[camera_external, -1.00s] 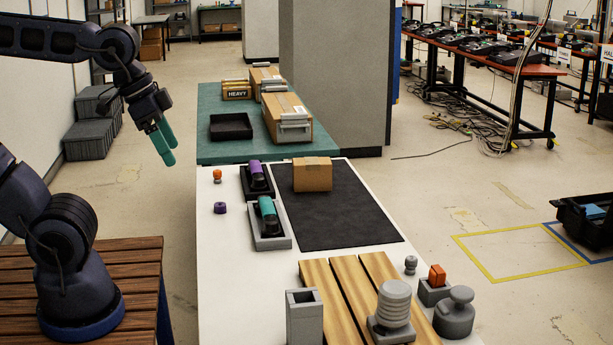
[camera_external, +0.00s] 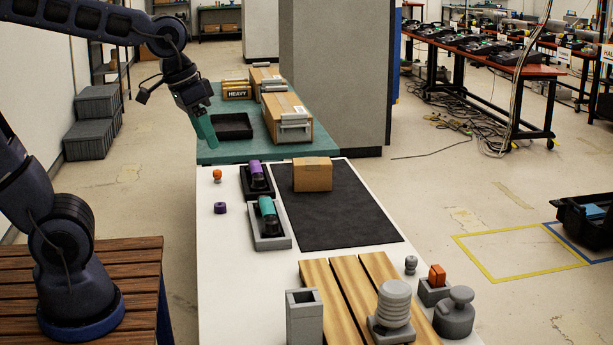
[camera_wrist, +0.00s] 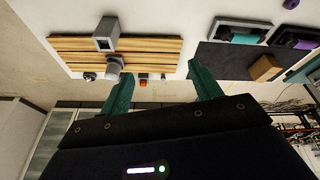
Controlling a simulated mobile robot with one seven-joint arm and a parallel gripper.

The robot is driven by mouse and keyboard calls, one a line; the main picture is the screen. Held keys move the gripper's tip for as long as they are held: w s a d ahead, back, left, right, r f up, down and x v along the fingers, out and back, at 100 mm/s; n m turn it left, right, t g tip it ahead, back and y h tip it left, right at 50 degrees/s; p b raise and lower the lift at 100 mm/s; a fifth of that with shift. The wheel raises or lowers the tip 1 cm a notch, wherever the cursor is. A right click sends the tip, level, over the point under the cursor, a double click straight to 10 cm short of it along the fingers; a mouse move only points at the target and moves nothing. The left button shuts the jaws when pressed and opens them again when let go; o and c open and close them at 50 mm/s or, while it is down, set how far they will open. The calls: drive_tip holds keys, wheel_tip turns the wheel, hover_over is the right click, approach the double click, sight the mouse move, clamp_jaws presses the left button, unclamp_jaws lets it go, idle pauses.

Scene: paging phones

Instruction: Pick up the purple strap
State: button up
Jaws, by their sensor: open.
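Two purple things show. A purple roll or strap (camera_external: 257,176) lies in a dark tray on the white table, and a small purple ring (camera_external: 220,208) lies on the bare table to its left. I cannot tell for sure which is the strap. In the wrist view the purple roll (camera_wrist: 303,44) is at the right edge and the ring (camera_wrist: 291,3) at the top right. My gripper (camera_external: 208,135), with teal fingers, is open and empty, in the air up and left of both. Its open fingers (camera_wrist: 162,88) also show in the wrist view.
A grey tray with a teal roll (camera_external: 268,210) stands in front of the dark tray. A cardboard box (camera_external: 312,174) sits on the black mat (camera_external: 340,215). A small orange thing (camera_external: 217,175) is near the ring. Wooden slats (camera_external: 345,285) and grey parts are nearer.

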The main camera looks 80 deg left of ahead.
drive_tip(key=w+a+f+n+g, duration=0.1)
drive_tip(key=w+a+f+n, duration=0.25)
drive_tip(key=w+a, duration=0.55)
drive_tip(key=n+g, duration=0.3)
drive_tip(key=n, duration=0.9)
hover_over(220, 204)
drive_tip(key=f, duration=2.9)
drive_tip(key=shift+s+d+f, duration=0.15)
drive_tip(key=shift+s+f, duration=0.1)
drive_tip(key=shift+s, duration=0.15)
drive_tip(key=shift+w+f, duration=0.2)
drive_tip(key=shift+f, duration=1.25)
drive_tip(key=shift+w+f, duration=0.2)
drive_tip(key=shift+f, duration=1.25)
drive_tip(key=c, duration=1.1)
